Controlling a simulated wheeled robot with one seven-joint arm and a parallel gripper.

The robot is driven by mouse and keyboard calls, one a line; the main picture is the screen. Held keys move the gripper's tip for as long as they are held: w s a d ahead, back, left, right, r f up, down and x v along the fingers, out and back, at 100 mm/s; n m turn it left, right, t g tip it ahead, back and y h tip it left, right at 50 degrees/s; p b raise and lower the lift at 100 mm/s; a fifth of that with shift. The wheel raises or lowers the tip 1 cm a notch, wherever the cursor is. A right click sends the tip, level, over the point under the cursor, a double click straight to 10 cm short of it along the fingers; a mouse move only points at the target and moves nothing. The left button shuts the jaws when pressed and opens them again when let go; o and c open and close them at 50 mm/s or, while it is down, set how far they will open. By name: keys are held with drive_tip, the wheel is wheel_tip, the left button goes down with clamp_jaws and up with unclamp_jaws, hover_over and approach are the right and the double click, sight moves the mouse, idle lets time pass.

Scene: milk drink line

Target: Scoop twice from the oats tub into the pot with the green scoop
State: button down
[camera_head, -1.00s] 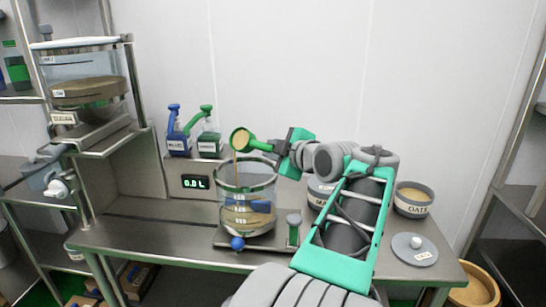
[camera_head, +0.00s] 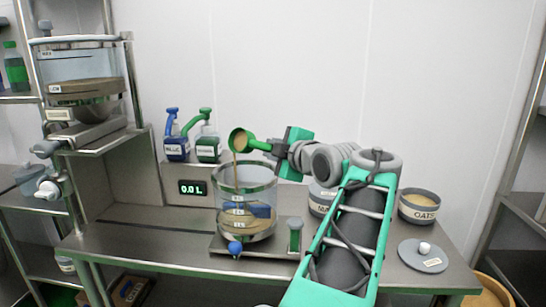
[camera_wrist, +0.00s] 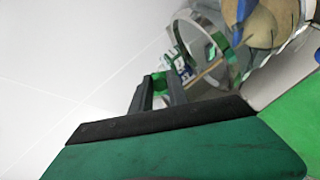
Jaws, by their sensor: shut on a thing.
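The green scoop (camera_head: 240,141) is tipped above the glass pot (camera_head: 247,206), and a thin tan stream falls from it into the pot. My gripper (camera_head: 278,146) is shut on the scoop's handle, to the right of and above the pot's rim. In the wrist view my fingers (camera_wrist: 158,92) are close together, with green of the scoop at their tips. The pot holds some tan contents low down. The oats tub (camera_head: 418,207) stands open at the right of the bench, with tan oats inside. Its round lid (camera_head: 423,255) with a white knob lies on the bench in front.
A display (camera_head: 192,188) reads about 0.0 L behind the pot. Blue (camera_head: 177,146) and green (camera_head: 208,148) dispensers stand at the back. A second tub (camera_head: 321,198) is partly hidden by my arm. A large hopper (camera_head: 85,75) stands at left. The bench's left side is clear.

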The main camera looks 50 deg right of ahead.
drive_tip(key=shift+f+n+t+h+b, duration=0.4)
drive_tip(key=shift+n+b, duration=0.45)
drive_tip(key=shift+b, duration=2.2)
drive_tip(key=shift+f+n+t+h+b, duration=0.2)
drive_tip(key=shift+n+t+b, duration=0.5)
drive_tip(key=shift+b, duration=2.35)
drive_tip(key=n+b, duration=0.1)
drive_tip(key=b, duration=0.1)
drive_tip(key=n+b, duration=0.1)
drive_tip(key=b, duration=0.2)
drive_tip(key=n+t+b, duration=0.1)
drive_tip(key=b, duration=0.2)
drive_tip(key=shift+a+f+n+h, duration=0.1)
drive_tip(key=shift+f+n+h, duration=0.15)
drive_tip(key=shift+h, duration=0.05)
drive_tip(key=shift+r+n+t+b, duration=0.15)
drive_tip(key=shift+n+t+b, duration=0.15)
drive_tip(key=shift+b, duration=0.2)
